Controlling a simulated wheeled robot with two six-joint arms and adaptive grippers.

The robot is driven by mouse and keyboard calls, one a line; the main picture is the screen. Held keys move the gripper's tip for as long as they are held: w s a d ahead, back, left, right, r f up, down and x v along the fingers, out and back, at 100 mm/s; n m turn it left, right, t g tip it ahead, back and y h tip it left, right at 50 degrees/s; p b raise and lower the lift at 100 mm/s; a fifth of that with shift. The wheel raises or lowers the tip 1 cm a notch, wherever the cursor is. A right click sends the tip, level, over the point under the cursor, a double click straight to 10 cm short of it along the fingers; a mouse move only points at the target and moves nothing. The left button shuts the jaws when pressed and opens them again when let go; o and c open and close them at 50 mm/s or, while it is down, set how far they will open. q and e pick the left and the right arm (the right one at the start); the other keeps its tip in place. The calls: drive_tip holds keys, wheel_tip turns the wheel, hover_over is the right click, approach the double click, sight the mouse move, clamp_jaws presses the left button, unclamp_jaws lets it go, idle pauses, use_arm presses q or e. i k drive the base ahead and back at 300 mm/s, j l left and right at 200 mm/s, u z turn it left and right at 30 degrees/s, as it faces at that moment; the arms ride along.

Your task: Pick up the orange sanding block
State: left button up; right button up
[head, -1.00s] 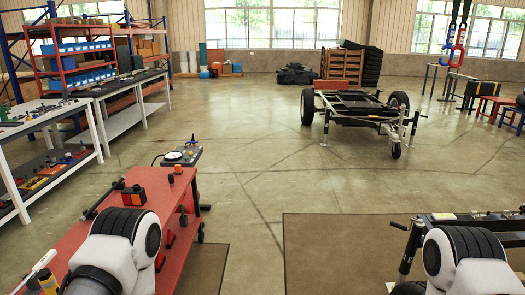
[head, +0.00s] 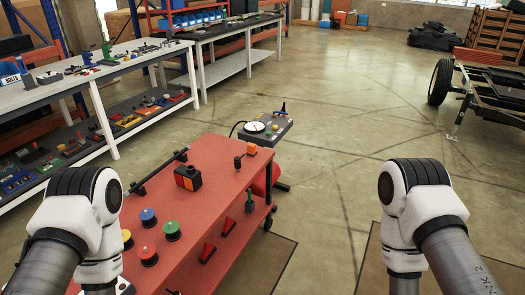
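No object is clearly recognisable as the orange sanding block. A small orange piece (head: 251,149) shows at the far right corner of the red cart, too small to identify. A black box with an orange face (head: 188,178) stands farther left on the cart top. My white arm joints show at the lower left and lower right, the left one partly in front of the cart. Both grippers are out of view.
The red cart (head: 215,150) carries a blue spool (head: 148,217), a green spool (head: 172,230) and a red spool (head: 148,257). A grey device with a white dial (head: 254,127) stands behind it. Cluttered workbenches (head: 120,50) line the left. Open floor lies at centre right.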

sight(252, 152)
drive_tip(key=z, duration=4.75)
drive_tip(key=u, duration=4.7)
drive_tip(key=i+l+z, duration=0.1)
drive_tip(key=i+l, duration=0.15)
drive_tip(key=i, duration=0.45)
drive_tip(key=i+l+z, duration=0.1)
drive_tip(key=i, duration=0.6)
drive_tip(key=i+l+z, duration=0.1)
drive_tip(key=i, duration=0.6)
drive_tip(key=i+j, duration=0.25)
drive_tip(key=i, duration=0.2)
